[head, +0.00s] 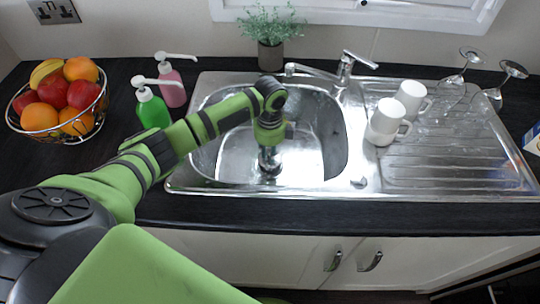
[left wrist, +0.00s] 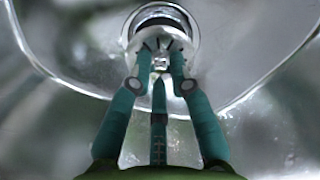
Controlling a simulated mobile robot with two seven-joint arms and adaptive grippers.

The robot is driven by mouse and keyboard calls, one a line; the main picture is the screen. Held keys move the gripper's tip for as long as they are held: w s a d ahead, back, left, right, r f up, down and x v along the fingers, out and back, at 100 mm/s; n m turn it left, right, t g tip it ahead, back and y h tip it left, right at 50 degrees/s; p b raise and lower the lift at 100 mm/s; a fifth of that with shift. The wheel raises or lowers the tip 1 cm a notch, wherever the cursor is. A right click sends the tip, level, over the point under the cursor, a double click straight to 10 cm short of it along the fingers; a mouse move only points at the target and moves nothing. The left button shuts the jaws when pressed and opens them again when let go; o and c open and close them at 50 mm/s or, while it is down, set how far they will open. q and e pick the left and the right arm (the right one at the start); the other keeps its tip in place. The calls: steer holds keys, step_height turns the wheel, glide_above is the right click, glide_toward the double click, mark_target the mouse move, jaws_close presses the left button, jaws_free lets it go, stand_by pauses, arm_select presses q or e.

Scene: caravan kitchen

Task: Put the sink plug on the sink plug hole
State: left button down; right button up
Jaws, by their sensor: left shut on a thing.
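My left gripper (head: 269,160) reaches down into the metal sink basin (head: 325,130) and is low over its floor. In the left wrist view my left gripper (left wrist: 161,64) is shut on the small knob of the sink plug (left wrist: 160,45), a pale metal piece between the fingertips. The sink plug hole (left wrist: 165,10) shows as a shiny round ring just beyond the plug, which covers its near part. I cannot tell whether the plug touches the ring. In the head view the gripper hides most of the plug and hole. My right gripper is not in view.
A tap (head: 345,68) stands behind the basin, with a potted plant (head: 270,52) nearby. Two white mugs (head: 388,122) and upturned glasses (head: 495,92) stand on the drainer at right. Green (head: 152,108) and pink (head: 172,88) pump bottles and a fruit basket (head: 60,100) stand left.

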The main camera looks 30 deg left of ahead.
arm_select(q)
steer(key=shift+f, duration=1.35)
steer(key=shift+f, duration=0.2)
steer(key=c, duration=1.1)
jaws_free()
steer(key=shift+c, duration=0.2)
steer(key=shift+r, duration=0.1)
step_height(320, 180, up, 12)
steer(key=shift+r, duration=0.15)
